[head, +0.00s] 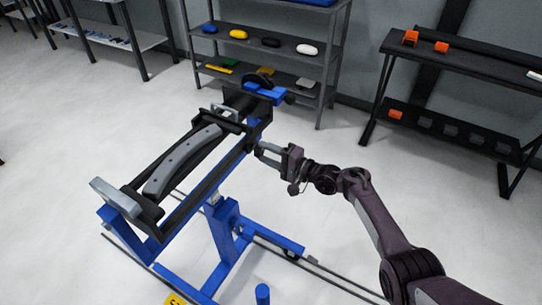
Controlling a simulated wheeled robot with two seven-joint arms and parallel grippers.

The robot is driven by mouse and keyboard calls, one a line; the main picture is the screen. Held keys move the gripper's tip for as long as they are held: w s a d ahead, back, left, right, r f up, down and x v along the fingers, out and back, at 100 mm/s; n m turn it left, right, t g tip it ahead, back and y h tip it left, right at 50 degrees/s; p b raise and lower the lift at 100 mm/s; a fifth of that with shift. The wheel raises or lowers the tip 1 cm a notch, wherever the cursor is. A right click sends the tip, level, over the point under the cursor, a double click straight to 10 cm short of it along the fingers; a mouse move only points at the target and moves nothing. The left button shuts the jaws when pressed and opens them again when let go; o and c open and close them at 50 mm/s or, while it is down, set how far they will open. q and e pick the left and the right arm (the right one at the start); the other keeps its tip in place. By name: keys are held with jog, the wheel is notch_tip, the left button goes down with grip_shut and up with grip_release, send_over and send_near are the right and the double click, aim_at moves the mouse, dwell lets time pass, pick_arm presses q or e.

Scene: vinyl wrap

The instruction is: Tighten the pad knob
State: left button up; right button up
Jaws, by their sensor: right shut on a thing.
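A blue and black stand (225,225) carries a long frame with a curved grey piece (183,160) lying along it. My right arm comes in from the right, and my right gripper (262,152) is at the right side of the frame, near its far end. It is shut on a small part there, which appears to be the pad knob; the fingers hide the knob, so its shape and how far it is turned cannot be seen. My left gripper is out of view.
A grey shelf (270,45) with several coloured items stands behind the stand. A dark bench (470,62) with orange items is at the right, and another rack (105,35) at the back left. The stand's blue legs and dark floor rails spread low; the pale floor around is clear.

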jog(key=o, duration=0.7)
jog(key=shift+s+a+f, duration=0.15)
jog(key=shift+o, duration=1.4)
